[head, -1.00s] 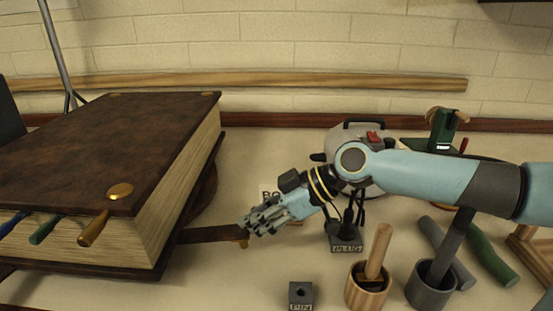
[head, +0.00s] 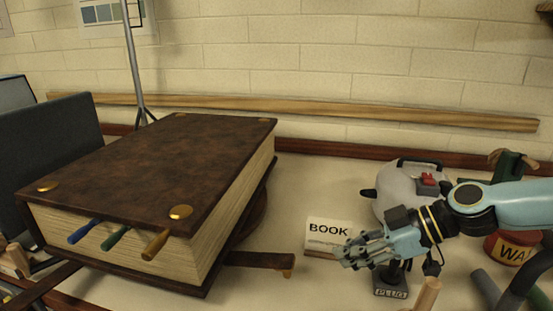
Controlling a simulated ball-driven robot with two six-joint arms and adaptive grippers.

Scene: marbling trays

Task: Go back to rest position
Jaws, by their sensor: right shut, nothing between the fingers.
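My right gripper (head: 350,254) is in the head view at the right of centre. Its arm comes in from the right edge. Its grey fingers are together and hold nothing. The gripper is apart from the book. My left gripper is not in view.
A small block marked PLUG (head: 390,291) stands just below the right wrist. A grey rounded device with a red switch (head: 426,183) stands behind it. A red can (head: 510,248) and a wooden stick (head: 425,296) are at the right. A wooden rail (head: 300,113) runs along the wall.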

